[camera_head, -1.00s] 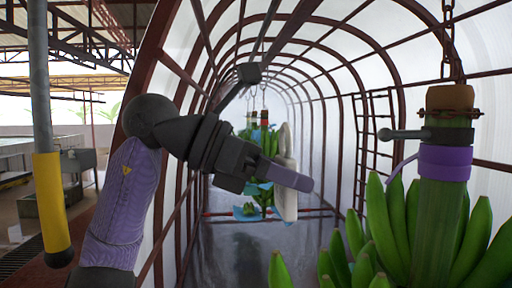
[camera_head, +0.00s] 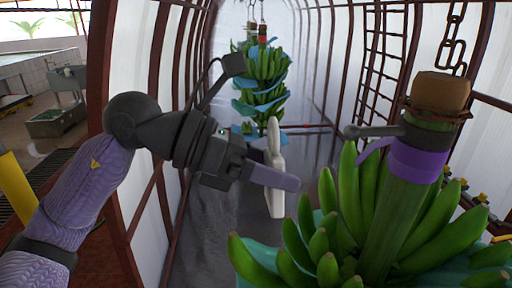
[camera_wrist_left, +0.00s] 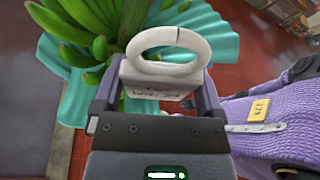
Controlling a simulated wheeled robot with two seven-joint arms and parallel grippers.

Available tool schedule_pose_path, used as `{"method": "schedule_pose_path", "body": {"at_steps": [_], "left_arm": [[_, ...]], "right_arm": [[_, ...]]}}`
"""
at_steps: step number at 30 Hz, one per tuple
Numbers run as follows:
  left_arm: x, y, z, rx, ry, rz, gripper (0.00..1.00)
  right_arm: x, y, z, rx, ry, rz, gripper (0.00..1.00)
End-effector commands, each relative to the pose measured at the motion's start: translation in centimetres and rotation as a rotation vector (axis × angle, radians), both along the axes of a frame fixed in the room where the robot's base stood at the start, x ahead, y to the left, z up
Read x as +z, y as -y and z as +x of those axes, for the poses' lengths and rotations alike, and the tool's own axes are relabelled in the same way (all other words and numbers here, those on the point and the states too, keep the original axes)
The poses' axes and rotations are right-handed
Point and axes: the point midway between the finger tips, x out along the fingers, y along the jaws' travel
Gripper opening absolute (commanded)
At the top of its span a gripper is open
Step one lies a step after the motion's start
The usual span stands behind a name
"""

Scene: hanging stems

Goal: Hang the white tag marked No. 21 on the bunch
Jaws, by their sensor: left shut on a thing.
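My left gripper (camera_head: 268,174) is shut on the white tag (camera_head: 275,190) and holds it upright, left of the near bunch of green bananas (camera_head: 300,250) and apart from it. In the left wrist view the tag (camera_wrist_left: 163,38) sits between the two fingertips (camera_wrist_left: 158,85), its open ring pointing away from the palm. Its lettering is too small to read. The near bunch hangs on a thick green stem (camera_head: 392,225) with a purple band (camera_head: 415,160) and a dark collar whose knobbed rod (camera_head: 372,131) points left.
A chain (camera_head: 452,45) holds the near stem. Teal sheeting (camera_wrist_left: 210,40) lies around its bananas. Another bunch (camera_head: 262,75) hangs farther down the tunnel of red-brown hoops. The wet floor (camera_head: 215,240) between is clear. A yellow post (camera_head: 15,190) stands at the left.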

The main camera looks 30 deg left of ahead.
Motion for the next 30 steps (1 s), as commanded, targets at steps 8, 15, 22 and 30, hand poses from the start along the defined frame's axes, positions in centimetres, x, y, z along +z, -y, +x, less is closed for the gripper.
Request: {"method": "schedule_pose_path", "body": {"at_steps": [8,15,22,30], "left_arm": [[0.3,1.6,1.1,-0.002,0.0,-0.002,0.03],[0.4,3.1,2.0,-0.001,0.002,-0.002,0.03],[0.3,4.3,2.9,-0.001,0.0,-0.001,0.03],[0.1,4.7,3.4,0.002,0.002,0.0,0.03]], "right_arm": [[2.0,0.2,-0.2,0.002,-0.004,-0.004,0.0],[3.4,0.4,-0.1,0.002,-0.003,-0.006,0.0],[4.5,0.4,0.0,0.002,0.0,-0.008,0.0],[4.5,0.4,0.0,0.001,0.001,-0.007,0.0]]}}
